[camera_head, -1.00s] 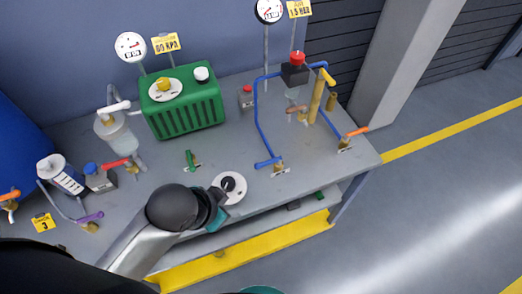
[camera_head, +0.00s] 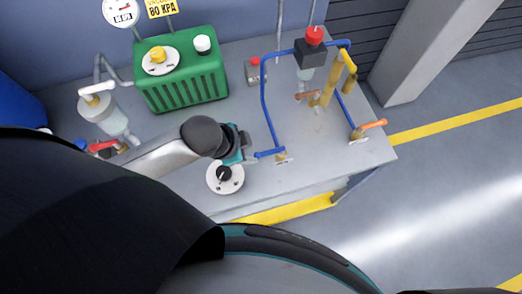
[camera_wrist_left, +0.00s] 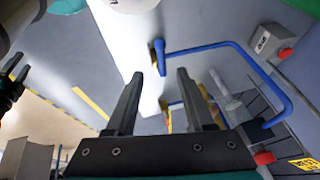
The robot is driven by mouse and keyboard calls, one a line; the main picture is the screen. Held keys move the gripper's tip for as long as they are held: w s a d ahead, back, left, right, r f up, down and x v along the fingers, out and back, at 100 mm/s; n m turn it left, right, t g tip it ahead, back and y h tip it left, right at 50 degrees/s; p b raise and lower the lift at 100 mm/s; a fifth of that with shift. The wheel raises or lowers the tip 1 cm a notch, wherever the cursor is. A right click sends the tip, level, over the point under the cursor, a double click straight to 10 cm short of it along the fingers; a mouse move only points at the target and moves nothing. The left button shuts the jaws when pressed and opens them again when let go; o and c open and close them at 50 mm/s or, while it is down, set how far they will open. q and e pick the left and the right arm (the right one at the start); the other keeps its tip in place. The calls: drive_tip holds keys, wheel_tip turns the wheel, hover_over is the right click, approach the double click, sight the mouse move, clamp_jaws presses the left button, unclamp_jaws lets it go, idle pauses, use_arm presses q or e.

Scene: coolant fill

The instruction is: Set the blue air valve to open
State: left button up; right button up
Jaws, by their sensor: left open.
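The blue air valve has a blue lever (camera_head: 268,153) on a brass body at the foot of the blue pipe, near the bench's front edge. My left gripper (camera_head: 246,152) is open, just left of the lever in the head view. In the left wrist view the blue lever (camera_wrist_left: 160,57) lies ahead of the open fingers (camera_wrist_left: 160,75), its near end about level with the gap between the tips. Contact cannot be told.
A white round plate with a black knob (camera_head: 224,177) sits below my left gripper. A green tank (camera_head: 182,75) stands behind it. The blue pipe (camera_head: 265,100), yellow pipe (camera_head: 330,85) and an orange-handled valve (camera_head: 372,124) stand to the right.

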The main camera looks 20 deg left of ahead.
sight(263, 153)
use_arm(q)
drive_tip(key=b+x, duration=0.1)
drive_tip(key=x, duration=0.7)
drive_tip(key=shift+w, duration=0.1)
drive_tip(key=shift+b+x, duration=0.3)
drive_tip(key=shift+x, duration=0.5)
use_arm(e)
drive_tip(key=shift+w+a+f, duration=0.1)
drive_tip(key=shift+w+f, duration=0.7)
drive_tip(key=shift+w, duration=0.3)
use_arm(q)
clamp_jaws()
use_arm(e)
drive_tip(key=shift+w, duration=0.1)
